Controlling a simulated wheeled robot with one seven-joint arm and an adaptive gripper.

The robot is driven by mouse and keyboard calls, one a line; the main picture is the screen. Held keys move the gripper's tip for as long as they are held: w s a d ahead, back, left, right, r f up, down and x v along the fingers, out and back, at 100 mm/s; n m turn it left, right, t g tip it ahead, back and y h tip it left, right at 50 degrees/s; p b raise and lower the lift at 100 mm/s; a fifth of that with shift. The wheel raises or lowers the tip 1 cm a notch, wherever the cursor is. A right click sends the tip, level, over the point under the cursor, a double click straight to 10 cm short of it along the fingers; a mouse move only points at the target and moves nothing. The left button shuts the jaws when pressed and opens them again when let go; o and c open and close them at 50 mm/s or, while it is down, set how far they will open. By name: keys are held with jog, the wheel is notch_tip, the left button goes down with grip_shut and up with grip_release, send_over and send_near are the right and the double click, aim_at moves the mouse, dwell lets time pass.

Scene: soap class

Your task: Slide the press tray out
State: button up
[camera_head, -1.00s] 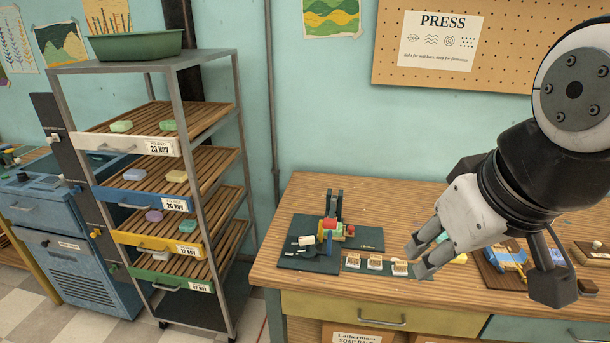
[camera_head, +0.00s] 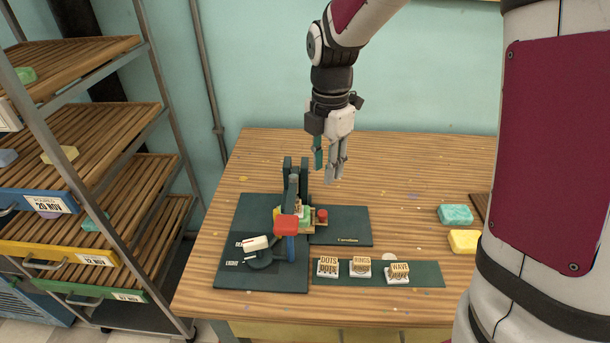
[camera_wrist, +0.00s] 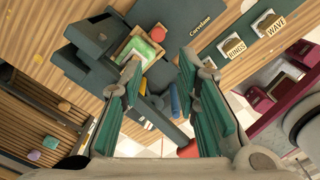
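The press (camera_head: 290,185) stands on a dark green base (camera_head: 228,280) on the wooden bench. Its lever has a blue arm and a red end (camera_head: 286,223). The press tray (camera_head: 311,226) is a small wooden piece with a red knob (camera_head: 322,215) at its right, low in the press. In the wrist view the wooden tray (camera_wrist: 123,47) holds a green soap (camera_wrist: 142,46), with the red knob (camera_wrist: 159,33) beside it. My gripper (camera_head: 331,172) is above and behind the press, fingers pointing down. Its fingers are apart and empty, not touching the tray.
Stamps marked DOTS (camera_head: 327,267), RINGS (camera_head: 361,267) and WAVE (camera_head: 398,273) sit on a strip in front. A white-headed dial (camera_head: 256,244) is left of the lever. Teal (camera_head: 455,214) and yellow (camera_head: 464,241) soaps lie right. A drying rack (camera_head: 100,135) stands left.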

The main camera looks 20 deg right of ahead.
aim_at(323, 213)
jog(key=f, duration=1.4)
jog(key=shift+w+f+b, duration=0.1)
jog(key=shift+w+b, duration=0.15)
jog(key=shift+b, duration=0.05)
grip_shut()
